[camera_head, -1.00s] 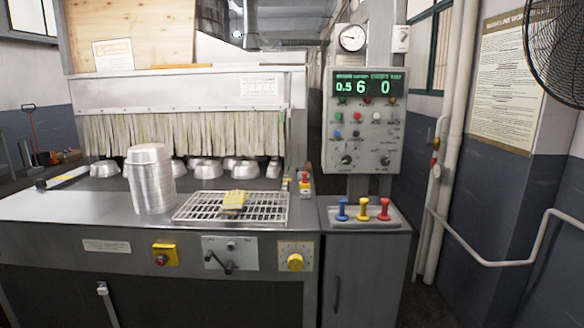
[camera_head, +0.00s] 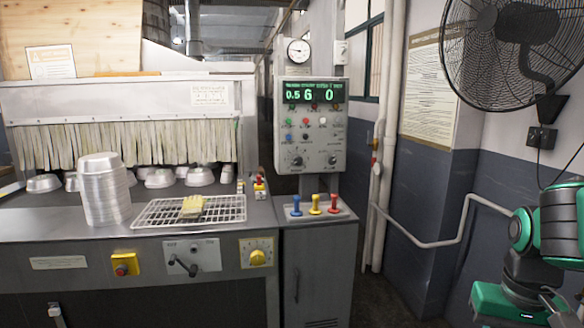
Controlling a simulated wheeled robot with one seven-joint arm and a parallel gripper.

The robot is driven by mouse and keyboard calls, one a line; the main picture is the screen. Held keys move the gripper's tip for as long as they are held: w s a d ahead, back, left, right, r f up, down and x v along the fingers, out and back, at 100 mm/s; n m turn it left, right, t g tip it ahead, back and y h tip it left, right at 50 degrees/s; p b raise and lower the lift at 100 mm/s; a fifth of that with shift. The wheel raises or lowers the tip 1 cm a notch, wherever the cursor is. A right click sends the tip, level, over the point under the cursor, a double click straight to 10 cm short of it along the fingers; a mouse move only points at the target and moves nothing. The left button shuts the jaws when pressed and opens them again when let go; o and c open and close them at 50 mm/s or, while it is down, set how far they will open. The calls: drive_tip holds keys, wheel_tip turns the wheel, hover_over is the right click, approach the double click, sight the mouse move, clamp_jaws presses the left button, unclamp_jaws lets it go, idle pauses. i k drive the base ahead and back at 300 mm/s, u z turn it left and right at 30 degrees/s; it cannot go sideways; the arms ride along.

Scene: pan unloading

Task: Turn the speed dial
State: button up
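A yellow round dial (camera_head: 257,257) sits on a square pale plate with markings on the machine's front panel, right of a crank plate. Two black knobs, a left one (camera_head: 297,161) and a right one (camera_head: 333,159), sit low on the grey control box (camera_head: 313,147). I cannot read which of these is labelled speed. My teal and black arm shows at the lower right, with what looks like my gripper (camera_head: 556,304) partly cut off by the frame edge. It is well apart from every dial, and its opening is unclear.
A crank plate (camera_head: 192,257) and red button on yellow (camera_head: 125,264) are left of the yellow dial. Coloured levers (camera_head: 315,205), a pipe rail (camera_head: 432,243) and a fan (camera_head: 505,45) are rightward.

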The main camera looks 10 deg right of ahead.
sight(297, 159)
drive_tip(key=u, duration=0.05)
drive_tip(key=i, duration=1)
drive_tip(key=z, duration=0.05)
